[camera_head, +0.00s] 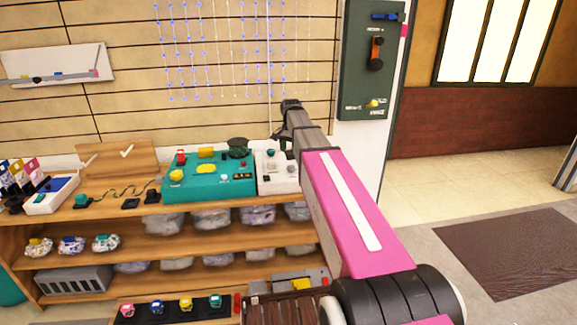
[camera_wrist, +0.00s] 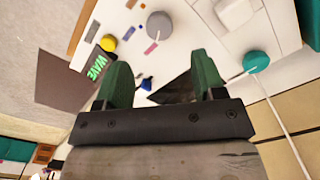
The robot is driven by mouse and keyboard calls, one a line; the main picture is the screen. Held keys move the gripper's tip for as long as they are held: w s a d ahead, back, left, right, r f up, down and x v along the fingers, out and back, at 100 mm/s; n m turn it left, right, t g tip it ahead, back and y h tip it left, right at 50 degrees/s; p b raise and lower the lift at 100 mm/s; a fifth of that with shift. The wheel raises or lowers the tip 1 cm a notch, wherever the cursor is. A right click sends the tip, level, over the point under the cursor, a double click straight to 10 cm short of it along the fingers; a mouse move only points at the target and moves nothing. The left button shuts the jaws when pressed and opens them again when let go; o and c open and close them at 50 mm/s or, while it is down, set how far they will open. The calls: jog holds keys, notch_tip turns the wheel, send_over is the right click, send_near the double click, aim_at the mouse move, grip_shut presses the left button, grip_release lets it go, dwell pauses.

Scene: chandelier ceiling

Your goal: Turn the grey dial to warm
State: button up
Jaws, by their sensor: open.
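The grey dial (camera_wrist: 159,25) is a round knob on a white panel (camera_wrist: 186,40) in the wrist view. It lies beyond my fingertips, near the middle top, apart from them. Small colored marks sit around it, too small to read, so I cannot tell its setting. My gripper (camera_wrist: 163,75) is open, with two green fingers apart and nothing held between them. In the head view a white box (camera_head: 279,180) with small knobs stands on the shelf, partly hidden by my arm. My gripper's fingers are not clearly seen there.
The white panel also bears a teal knob (camera_wrist: 256,62) and a yellow button (camera_wrist: 109,43). A teal box (camera_head: 210,187) stands left of the white box. A dark green panel (camera_head: 362,90) hangs on the wall at right. Open floor lies right of the shelf.

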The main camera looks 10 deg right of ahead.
aim_at(291, 166)
notch_tip(291, 166, down, 8)
dwell(0.4)
jog(key=c, duration=0.9)
